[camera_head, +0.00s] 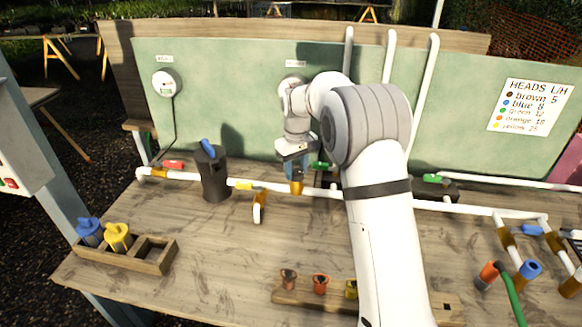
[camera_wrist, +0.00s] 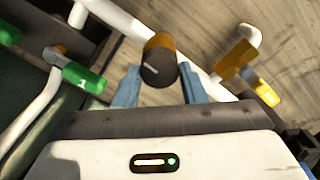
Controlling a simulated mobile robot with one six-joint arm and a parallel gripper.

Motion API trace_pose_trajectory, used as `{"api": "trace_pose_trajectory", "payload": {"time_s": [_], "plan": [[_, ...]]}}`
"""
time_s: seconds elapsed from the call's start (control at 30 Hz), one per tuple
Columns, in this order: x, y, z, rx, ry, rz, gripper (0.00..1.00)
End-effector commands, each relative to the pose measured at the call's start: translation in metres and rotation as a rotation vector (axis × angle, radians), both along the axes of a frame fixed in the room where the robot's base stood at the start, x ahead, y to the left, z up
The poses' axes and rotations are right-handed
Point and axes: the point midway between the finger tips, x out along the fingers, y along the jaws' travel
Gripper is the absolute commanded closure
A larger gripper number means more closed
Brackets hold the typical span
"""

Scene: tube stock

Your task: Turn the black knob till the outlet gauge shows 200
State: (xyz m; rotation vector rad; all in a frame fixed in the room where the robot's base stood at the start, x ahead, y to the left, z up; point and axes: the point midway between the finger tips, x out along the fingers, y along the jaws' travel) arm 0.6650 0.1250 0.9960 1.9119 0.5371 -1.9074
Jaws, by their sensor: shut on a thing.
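The black knob (camera_wrist: 158,70) has a pale pointer line and sits on a brass body (camera_wrist: 163,42) on the white pipe. In the head view the brass body (camera_head: 297,188) shows below my gripper (camera_head: 291,180), and the knob is hidden. My gripper (camera_wrist: 160,88) points down with its blue fingers on either side of the knob, shut on it. A second dial (camera_head: 291,84) is partly covered by my arm. Labels and readings are too small to read, so I cannot tell the outlet value.
A dark cylinder (camera_head: 213,175) with a blue lever stands further left. A wooden tray (camera_head: 152,262) and a rack (camera_head: 290,296) sit nearer the front.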

Motion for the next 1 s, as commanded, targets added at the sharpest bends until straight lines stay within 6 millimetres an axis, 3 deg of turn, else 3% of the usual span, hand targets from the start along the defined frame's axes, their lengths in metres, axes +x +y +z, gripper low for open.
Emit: {"api": "trace_pose_trajectory", "payload": {"time_s": [0.5, 1.0], "plan": [[-0.0031, -0.0046, -0.0043, -0.009, 0.013, -0.384, 0.85], [-0.0037, -0.0039, -0.0056, -0.009, 0.016, -0.484, 0.85]]}}
